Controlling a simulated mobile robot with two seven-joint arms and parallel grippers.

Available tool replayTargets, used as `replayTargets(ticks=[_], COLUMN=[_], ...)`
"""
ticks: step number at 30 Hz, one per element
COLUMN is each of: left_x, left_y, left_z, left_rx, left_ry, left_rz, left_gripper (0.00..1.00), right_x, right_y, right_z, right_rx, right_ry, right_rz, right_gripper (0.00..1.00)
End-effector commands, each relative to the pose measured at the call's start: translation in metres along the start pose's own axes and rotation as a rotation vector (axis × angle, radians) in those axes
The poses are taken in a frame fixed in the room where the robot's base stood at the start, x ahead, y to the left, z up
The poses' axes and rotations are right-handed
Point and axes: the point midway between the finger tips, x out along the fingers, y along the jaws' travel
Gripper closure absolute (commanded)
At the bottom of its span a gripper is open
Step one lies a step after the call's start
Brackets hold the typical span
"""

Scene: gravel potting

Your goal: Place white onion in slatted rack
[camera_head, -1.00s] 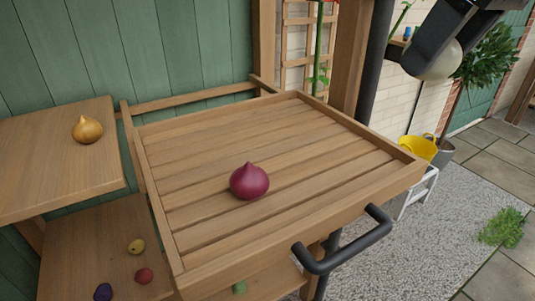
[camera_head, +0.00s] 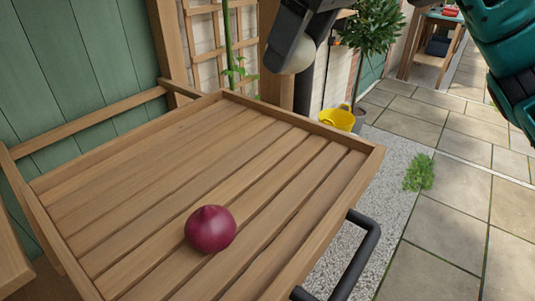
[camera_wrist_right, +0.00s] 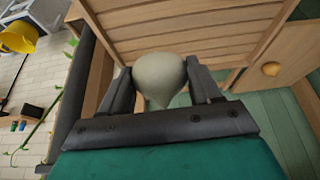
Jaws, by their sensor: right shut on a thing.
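The white onion (camera_head: 301,57) is between the fingers of my right gripper (camera_head: 290,48), beyond and above the far right corner of the slatted rack (camera_head: 130,190). In the right wrist view the onion (camera_wrist_right: 158,75) is pale and rounded, with a finger on each side. My right gripper (camera_wrist_right: 158,85) is shut on it. The rack (camera_wrist_right: 190,30) also shows behind it there. A red onion (camera_head: 210,229) rests on the rack's slats towards the front. My left gripper is not in view.
The rack has a raised rim and a dark handle (camera_head: 352,258) at its front right. Its slats around the red onion are clear. A wooden post (camera_head: 279,82) stands behind it.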

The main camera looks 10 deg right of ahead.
Motion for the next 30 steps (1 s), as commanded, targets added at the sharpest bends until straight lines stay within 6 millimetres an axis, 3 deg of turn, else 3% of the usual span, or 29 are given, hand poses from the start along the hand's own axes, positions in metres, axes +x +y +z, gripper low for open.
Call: replayTargets(ticks=[3,12,30], left_x=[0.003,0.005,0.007], left_y=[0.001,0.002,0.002], left_z=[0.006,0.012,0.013], left_rx=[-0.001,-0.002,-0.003], left_ry=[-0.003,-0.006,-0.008], left_rz=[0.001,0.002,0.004], left_gripper=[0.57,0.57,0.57], right_x=[0.034,0.1,0.151], right_y=[0.0,0.0,0.0], right_z=[0.016,0.046,0.068], right_rx=[0.002,0.002,0.0], right_ry=[-0.005,-0.004,0.0], right_rz=[-0.002,-0.001,0.0], right_gripper=[0.7,0.7,0.7])
